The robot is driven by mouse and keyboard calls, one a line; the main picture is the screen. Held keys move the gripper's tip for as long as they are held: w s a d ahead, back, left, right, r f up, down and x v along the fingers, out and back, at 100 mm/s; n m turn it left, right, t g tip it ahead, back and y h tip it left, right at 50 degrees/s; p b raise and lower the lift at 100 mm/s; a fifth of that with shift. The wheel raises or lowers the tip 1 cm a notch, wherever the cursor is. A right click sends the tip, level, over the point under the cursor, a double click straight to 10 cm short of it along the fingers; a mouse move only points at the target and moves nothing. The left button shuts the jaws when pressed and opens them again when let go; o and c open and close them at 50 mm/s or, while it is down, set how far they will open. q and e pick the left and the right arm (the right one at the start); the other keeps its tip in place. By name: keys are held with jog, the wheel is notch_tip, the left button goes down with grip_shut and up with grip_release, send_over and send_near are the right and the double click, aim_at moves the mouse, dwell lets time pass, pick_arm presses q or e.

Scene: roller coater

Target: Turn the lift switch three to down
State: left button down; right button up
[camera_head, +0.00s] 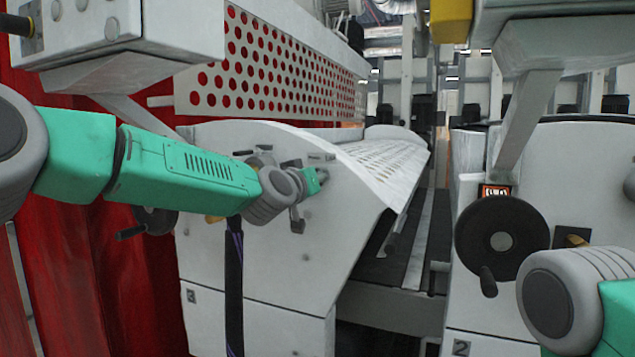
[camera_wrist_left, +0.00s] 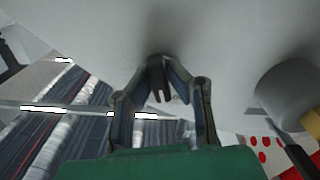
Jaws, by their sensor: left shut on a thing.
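The lift switch (camera_wrist_left: 157,82) is a small dark knob on a pale panel in the left wrist view. My left gripper (camera_wrist_left: 163,76) has its two dark fingers around this knob and is shut on it. In the head view my left gripper (camera_head: 320,177) reaches the upper part of the white side panel (camera_head: 290,235) of the machine section marked 3 (camera_head: 191,296). There the gripper covers most of the switch, so which way it is turned cannot be told. My right gripper is out of view; only part of my right arm shows at the lower right.
A black handwheel (camera_head: 502,238) and another switch (camera_head: 574,238) are on the section marked 2 (camera_head: 461,347). A perforated guard (camera_head: 275,70) hangs above my left arm. A gap with dark rollers (camera_head: 390,285) separates the two sections. A red panel (camera_head: 125,280) stands left.

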pick_arm(q)
jog(key=shift+w+a+r+n, duration=0.1)
jog(key=shift+r+n, duration=0.1)
jog(key=shift+n, duration=0.45)
jog(key=shift+a+r+n, duration=0.1)
jog(key=shift+r+n, duration=0.1)
jog(key=shift+n, duration=0.45)
jog(key=c, duration=1.5)
grip_release()
jog(key=shift+c, duration=0.2)
jog(key=shift+f, duration=0.3)
jog(key=v, duration=1.2)
jog(key=shift+f, duration=0.1)
